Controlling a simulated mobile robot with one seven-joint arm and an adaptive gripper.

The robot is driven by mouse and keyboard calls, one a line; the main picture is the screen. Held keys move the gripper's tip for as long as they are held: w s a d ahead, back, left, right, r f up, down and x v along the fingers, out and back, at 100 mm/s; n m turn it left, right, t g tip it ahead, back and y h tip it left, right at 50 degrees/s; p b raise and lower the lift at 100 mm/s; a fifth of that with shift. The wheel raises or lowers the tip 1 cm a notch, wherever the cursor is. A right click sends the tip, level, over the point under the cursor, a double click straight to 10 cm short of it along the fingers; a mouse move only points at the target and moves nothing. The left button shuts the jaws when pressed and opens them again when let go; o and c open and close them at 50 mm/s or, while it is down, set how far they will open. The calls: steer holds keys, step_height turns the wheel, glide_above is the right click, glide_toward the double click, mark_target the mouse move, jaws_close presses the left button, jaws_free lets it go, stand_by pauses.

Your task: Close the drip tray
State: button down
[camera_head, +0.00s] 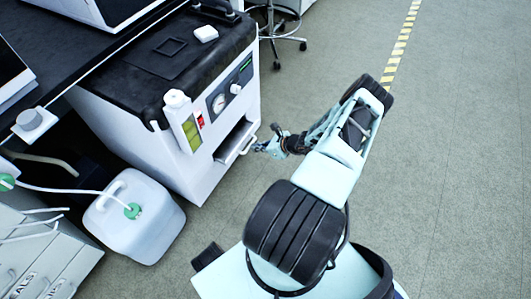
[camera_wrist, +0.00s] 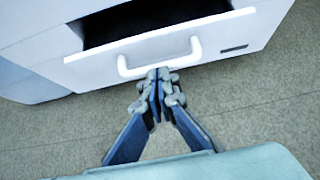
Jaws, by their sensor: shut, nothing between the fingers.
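The drip tray (camera_wrist: 220,36) is a white drawer with a handle (camera_wrist: 160,58) on its front, low on the white machine (camera_head: 180,150). In the wrist view it stands partly out, with a dark gap behind its front panel. In the head view the tray (camera_head: 233,143) also sticks out from the machine's front. My gripper (camera_wrist: 158,74) is shut and empty, its fingertips at the middle of the handle. I cannot tell whether they touch it. In the head view my gripper (camera_head: 262,145) is just right of the tray front.
A white jug (camera_head: 135,215) with a green cap stands on the floor left of the machine. A dark bench (camera_head: 60,60) is behind it. A wheeled chair (camera_head: 280,30) stands at the back. The floor to the right (camera_head: 450,150) is clear.

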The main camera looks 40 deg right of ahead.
mark_target(244, 140)
steer(key=w+a, duration=0.1)
steer(key=w, duration=0.3)
steer(key=w+a, duration=0.1)
steer(key=w, duration=0.1)
steer(key=shift+w+a+b, duration=0.15)
steer(key=shift+a+b, duration=0.15)
steer(key=shift+b, duration=0.1)
